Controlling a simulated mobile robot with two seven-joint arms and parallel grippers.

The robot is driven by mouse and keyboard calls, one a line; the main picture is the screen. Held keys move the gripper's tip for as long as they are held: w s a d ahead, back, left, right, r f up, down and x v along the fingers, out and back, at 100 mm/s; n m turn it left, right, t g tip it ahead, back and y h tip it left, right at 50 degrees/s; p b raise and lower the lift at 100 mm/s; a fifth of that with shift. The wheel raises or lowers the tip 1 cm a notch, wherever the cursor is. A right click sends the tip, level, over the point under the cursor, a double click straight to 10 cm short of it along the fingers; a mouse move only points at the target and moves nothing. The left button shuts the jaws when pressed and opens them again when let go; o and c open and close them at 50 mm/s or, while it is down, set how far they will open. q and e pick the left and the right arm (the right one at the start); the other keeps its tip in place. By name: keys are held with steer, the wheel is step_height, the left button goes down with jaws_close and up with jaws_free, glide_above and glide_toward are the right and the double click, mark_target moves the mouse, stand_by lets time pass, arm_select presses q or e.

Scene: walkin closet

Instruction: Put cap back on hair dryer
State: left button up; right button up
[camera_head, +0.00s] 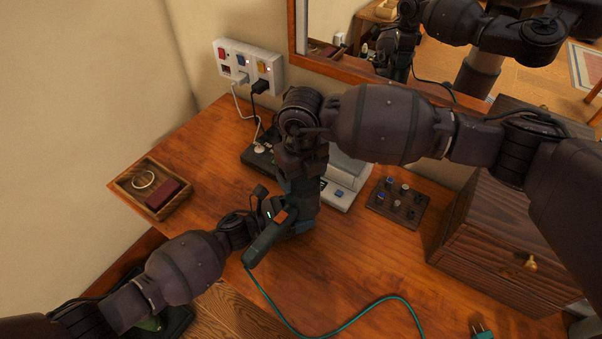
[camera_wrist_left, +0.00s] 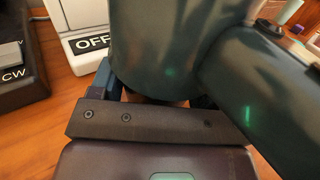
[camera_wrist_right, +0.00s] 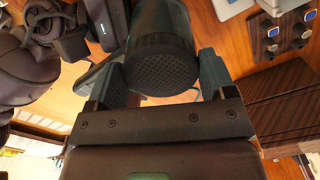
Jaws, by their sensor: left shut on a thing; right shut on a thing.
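The dark hair dryer (camera_head: 266,243) is held above the desk, its handle with an orange switch pointing down-left in the head view. My left gripper (camera_wrist_left: 150,88) is shut on its barrel, with the handle running off to the right in the left wrist view. My right gripper (camera_head: 298,226) hangs beside the dryer, partly hidden by its own wrist. In the right wrist view its fingers (camera_wrist_right: 158,80) are shut around the dark round cap (camera_wrist_right: 163,72) with a mesh end. The cap is in line with the barrel; I cannot tell if it is fully seated.
A teal cord (camera_head: 345,326) runs across the desk to a loose plug (camera_head: 483,330). A wooden tray (camera_head: 126,182) is left, a knob panel (camera_head: 398,203) right, and a wooden drawer box (camera_head: 500,255) further right. A grey-white device (camera_head: 346,180) stands behind my right gripper. The front middle is mostly clear.

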steer(key=m, duration=0.6)
steer(key=shift+d, duration=0.1)
steer(key=m, duration=0.5)
steer(key=shift+d+m, duration=0.15)
steer(key=shift+m, duration=0.25)
steer(key=m, duration=0.4)
steer(key=shift+s, duration=0.1)
steer(key=m, duration=0.6)
steer(key=shift+s+d, duration=0.1)
steer(key=o, duration=0.9)
step_height(320, 180, up, 12)
